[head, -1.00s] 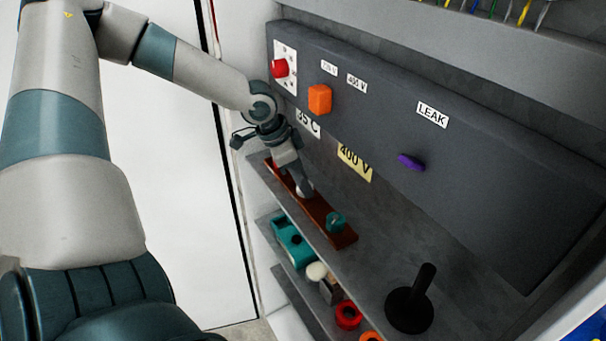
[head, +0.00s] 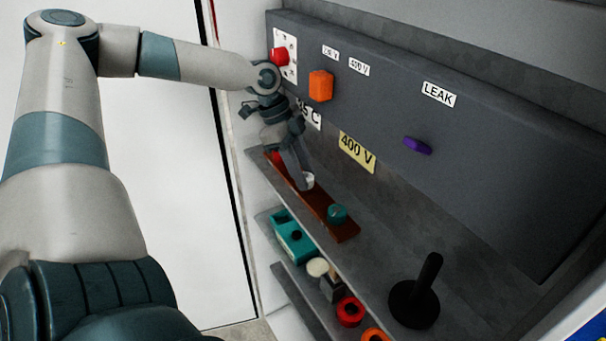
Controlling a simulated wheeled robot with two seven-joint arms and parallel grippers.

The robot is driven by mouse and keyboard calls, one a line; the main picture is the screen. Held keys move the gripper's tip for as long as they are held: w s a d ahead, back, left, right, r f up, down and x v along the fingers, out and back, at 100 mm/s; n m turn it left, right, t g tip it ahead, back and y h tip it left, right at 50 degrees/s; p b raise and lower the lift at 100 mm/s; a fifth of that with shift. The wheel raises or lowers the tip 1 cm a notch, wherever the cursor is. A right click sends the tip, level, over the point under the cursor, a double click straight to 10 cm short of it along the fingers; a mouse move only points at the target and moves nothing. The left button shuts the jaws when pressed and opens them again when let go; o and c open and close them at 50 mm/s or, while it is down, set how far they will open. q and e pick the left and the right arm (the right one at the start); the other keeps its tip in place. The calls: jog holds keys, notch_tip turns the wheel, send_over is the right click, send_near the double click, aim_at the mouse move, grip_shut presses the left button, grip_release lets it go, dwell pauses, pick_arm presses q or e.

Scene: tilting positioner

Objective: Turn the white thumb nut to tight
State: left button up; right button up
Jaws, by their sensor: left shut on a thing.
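The white thumb nut (head: 309,181) stands on a brown-red board (head: 325,212) on the upper shelf. My left gripper (head: 303,180) reaches down from above and is shut on the nut. Its fingers hide part of the nut, so I cannot read how tight it is. A red part (head: 274,158) and a teal knob (head: 337,214) are at the two ends of the same board. My right gripper is out of view.
A grey panel behind carries a red knob (head: 280,57), an orange block (head: 320,86) and a purple handle (head: 417,146). A black upright handle on a round base (head: 415,303) stands at the front right. Lower shelves hold a teal box (head: 292,238) and red rings (head: 350,311).

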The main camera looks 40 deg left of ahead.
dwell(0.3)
pick_arm(q)
jog(key=o, duration=1)
jog(key=shift+o, duration=0.2)
jog(key=shift+a+r, duration=0.1)
jog(key=shift+r, duration=0.05)
jog(key=shift+b+v, duration=0.4)
jog(key=shift+v, duration=0.45)
jog(key=b+v, duration=0.4)
jog(key=v, duration=1.1)
jog(key=shift+a+r, duration=0.1)
jog(key=shift+a, duration=0.05)
